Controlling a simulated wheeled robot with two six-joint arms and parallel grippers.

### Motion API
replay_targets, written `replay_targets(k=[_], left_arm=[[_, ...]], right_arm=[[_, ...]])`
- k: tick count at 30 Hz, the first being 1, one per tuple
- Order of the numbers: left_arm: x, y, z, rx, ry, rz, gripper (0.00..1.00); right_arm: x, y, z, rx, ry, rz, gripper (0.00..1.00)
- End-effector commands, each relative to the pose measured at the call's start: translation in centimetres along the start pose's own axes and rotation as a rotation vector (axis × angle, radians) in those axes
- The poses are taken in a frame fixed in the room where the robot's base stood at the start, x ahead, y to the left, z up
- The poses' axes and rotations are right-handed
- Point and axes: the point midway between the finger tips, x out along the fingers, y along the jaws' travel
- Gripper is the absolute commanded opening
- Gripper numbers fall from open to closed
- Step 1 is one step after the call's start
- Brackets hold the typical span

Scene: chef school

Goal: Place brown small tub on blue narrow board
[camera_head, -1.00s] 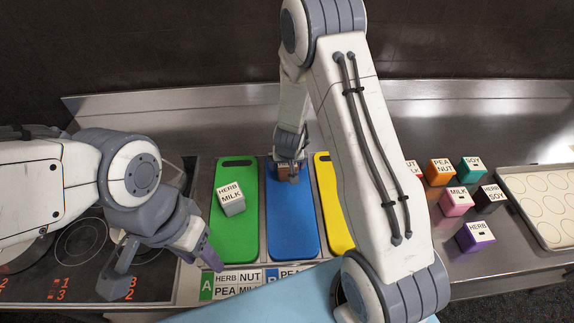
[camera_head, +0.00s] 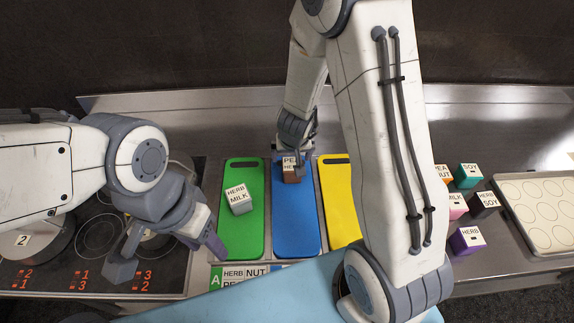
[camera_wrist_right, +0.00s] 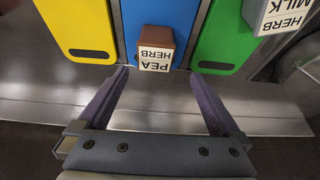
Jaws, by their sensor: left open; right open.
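The brown small tub (camera_head: 292,170), with a label reading PEA HERB, rests on the blue narrow board (camera_head: 295,220) near its far end. In the right wrist view the tub (camera_wrist_right: 157,45) sits on the blue board (camera_wrist_right: 178,14), just beyond my fingertips. My right gripper (camera_head: 300,158) is at the tub's far side in the head view. In the right wrist view the right gripper (camera_wrist_right: 160,84) is open, its fingers apart with nothing between them. My left gripper (camera_head: 168,262) is open and empty over the front of the stove, left of the green board.
A green board (camera_head: 240,238) carries a grey HERB MILK tub (camera_head: 239,198). A yellow board (camera_head: 338,205) lies right of the blue one. Several tubs, including a purple one (camera_head: 466,240), stand right of my right arm, beside a baking tray (camera_head: 540,245).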

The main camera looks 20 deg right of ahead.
Motion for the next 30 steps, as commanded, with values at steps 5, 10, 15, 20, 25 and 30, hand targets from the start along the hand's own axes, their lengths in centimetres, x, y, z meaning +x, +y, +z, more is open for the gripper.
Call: replay_targets(k=[5,10,15,20,25,30], left_arm=[[-0.1,0.0,0.0,0.0,0.0,0.0,0.5],[0.0,0.0,0.0,0.0,0.0,0.0,0.5],[0.0,0.0,0.0,0.0,0.0,0.0,0.5],[0.0,0.0,0.0,0.0,0.0,0.0,0.5],[0.0,0.0,0.0,0.0,0.0,0.0,0.5],[0.0,0.0,0.0,0.0,0.0,0.0,0.5]], right_arm=[[-6.3,-7.5,2.4,-0.17,-0.043,-0.189,1.0],[-16.1,-12.8,10.6,-0.474,-0.187,-0.353,1.0],[-22.6,-10.8,17.5,-0.732,-0.301,-0.338,1.0],[-25.0,-7.9,20.0,-0.853,-0.34,-0.275,1.0],[-25.5,-7.0,20.5,-0.878,-0.35,-0.252,1.0],[-25.4,-7.0,20.5,-0.876,-0.35,-0.253,1.0]])
